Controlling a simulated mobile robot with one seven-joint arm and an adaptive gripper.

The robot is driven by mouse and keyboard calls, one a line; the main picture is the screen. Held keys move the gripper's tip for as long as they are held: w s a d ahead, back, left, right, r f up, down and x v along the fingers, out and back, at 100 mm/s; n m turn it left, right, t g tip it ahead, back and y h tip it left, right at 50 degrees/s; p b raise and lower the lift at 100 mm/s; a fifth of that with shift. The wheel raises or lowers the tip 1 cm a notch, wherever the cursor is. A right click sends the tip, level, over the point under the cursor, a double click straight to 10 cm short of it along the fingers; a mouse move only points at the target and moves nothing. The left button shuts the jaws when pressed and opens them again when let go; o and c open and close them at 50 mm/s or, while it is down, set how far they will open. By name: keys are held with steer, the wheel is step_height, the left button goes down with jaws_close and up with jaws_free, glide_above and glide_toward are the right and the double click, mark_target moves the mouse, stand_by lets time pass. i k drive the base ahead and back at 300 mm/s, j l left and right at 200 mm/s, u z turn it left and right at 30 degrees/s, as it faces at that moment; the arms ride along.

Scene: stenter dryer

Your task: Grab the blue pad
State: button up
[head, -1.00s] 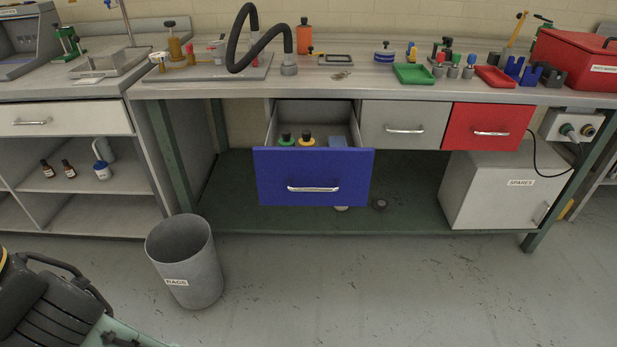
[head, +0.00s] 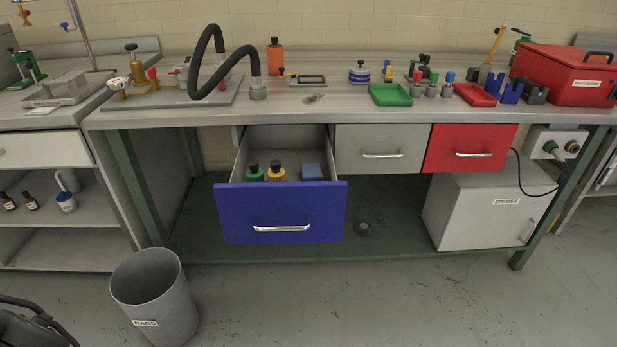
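The blue pad (head: 311,171) is a small light-blue block inside the open blue drawer (head: 283,212), toward the drawer's right side. A green bottle (head: 255,175) and a yellow-orange bottle (head: 277,173), both with black caps, stand to its left in the same drawer. The pad's lower part is hidden behind the drawer front. My gripper is not in view.
The workbench top (head: 300,113) above the drawer holds a black hose, green tray (head: 390,94) and red toolbox (head: 565,75). A closed grey drawer (head: 380,148) and red drawer (head: 470,147) sit to the right. The rags bin (head: 155,298) stands front left. The floor ahead is clear.

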mark_target(310, 172)
steer(key=i+l+u, duration=0.15)
steer(key=i+l, duration=0.2)
steer(key=i+l+u, duration=0.1)
steer(key=i+l, duration=0.25)
steer(key=i+l+u, duration=0.15)
steer(key=i+l, duration=0.15)
steer(key=l, duration=0.25)
